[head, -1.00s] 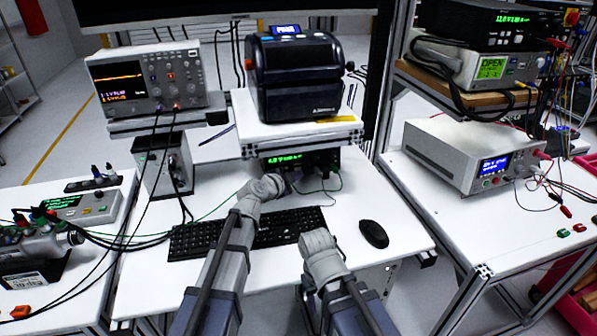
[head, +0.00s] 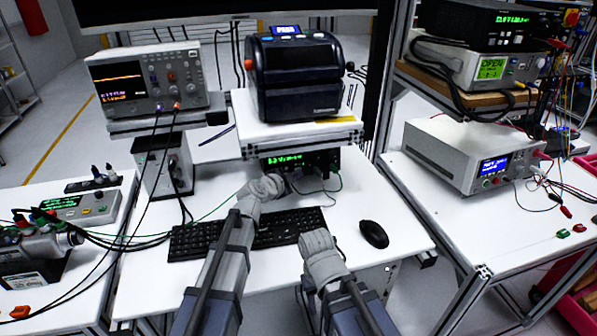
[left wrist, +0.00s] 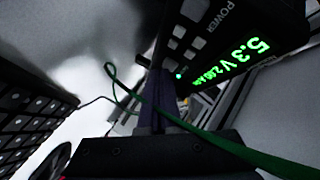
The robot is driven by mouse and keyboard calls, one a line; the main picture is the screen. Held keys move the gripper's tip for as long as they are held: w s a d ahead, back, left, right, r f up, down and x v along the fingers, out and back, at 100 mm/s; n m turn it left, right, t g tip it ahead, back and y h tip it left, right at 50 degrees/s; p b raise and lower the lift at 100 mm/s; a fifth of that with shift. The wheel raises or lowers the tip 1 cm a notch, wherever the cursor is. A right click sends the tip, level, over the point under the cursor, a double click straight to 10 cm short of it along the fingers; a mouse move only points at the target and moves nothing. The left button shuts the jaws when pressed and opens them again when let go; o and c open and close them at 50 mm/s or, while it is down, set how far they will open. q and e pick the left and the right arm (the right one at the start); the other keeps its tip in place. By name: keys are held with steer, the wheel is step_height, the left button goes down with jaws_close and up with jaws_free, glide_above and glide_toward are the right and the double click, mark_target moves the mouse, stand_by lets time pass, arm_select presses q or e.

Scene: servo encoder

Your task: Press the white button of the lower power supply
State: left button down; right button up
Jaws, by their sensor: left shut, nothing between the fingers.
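The lower power supply (head: 310,161) is a black box with a green display, under the white shelf on the desk. In the left wrist view its tilted front panel (left wrist: 245,22) shows a POWER label, a bright 5.3 V readout and several pale buttons (left wrist: 190,55). I cannot tell which is the white button. My left gripper (left wrist: 160,80) is shut and empty. Its fingertips are close to the panel, below the buttons; contact cannot be told. In the head view my left wrist mostly hides this gripper (head: 283,180). My right arm's end is over the desk's front, its gripper hidden.
A green cable (left wrist: 215,142) crosses in front of my left fingers. A keyboard (head: 290,228) and a mouse (head: 373,234) lie on the desk. The white shelf (head: 290,133) with a black printer (head: 297,75) overhangs the supply. Clear desk lies right of the supply.

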arm_select(q)
steer(key=shift+s+d, duration=0.1)
steer(key=shift+s, duration=0.2)
steer(key=shift+s+d+r+p, duration=0.2)
steer(key=shift+s+d, duration=0.05)
steer(key=shift+s, duration=0.7)
steer(key=shift+s+d+r+p, duration=0.15)
steer(key=shift+s+d+r, duration=0.1)
steer(key=shift+s, duration=0.75)
steer(key=shift+s+d+r+p, duration=0.15)
steer(key=shift+s+d+p, duration=0.1)
steer(key=shift+s, duration=0.7)
